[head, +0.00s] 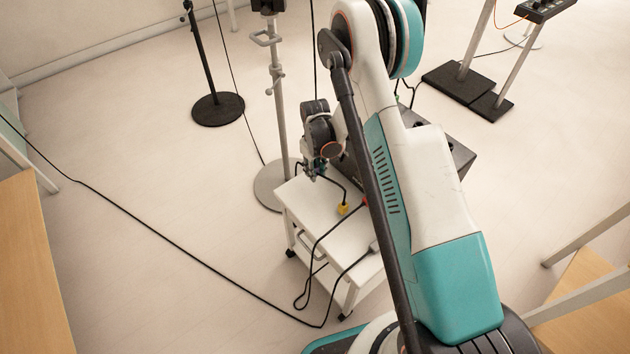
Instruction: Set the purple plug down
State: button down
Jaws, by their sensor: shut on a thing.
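My gripper (312,172) is above the far left part of a small white trolley (312,213), with its fingers pointing down. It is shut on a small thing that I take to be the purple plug. The plug is too small and too hidden by the fingers for me to make out its colour or shape. A thin black cable hangs close beside the gripper. I cannot tell the gap between the fingers and the trolley top.
A yellow plug (343,208) with a black cable lies on the trolley top. A red piece shows beside my arm. Cables loop over the trolley's front edge to the floor. A stand with a round base (270,186) is close to the left. A dark box (455,150) is partly behind my arm.

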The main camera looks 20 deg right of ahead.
jog(key=shift+f+b, duration=0.8)
jog(key=shift+f, duration=1.4)
jog(key=shift+f, duration=0.1)
jog(key=c, duration=1.3)
grip_release()
jog(key=shift+c, duration=0.2)
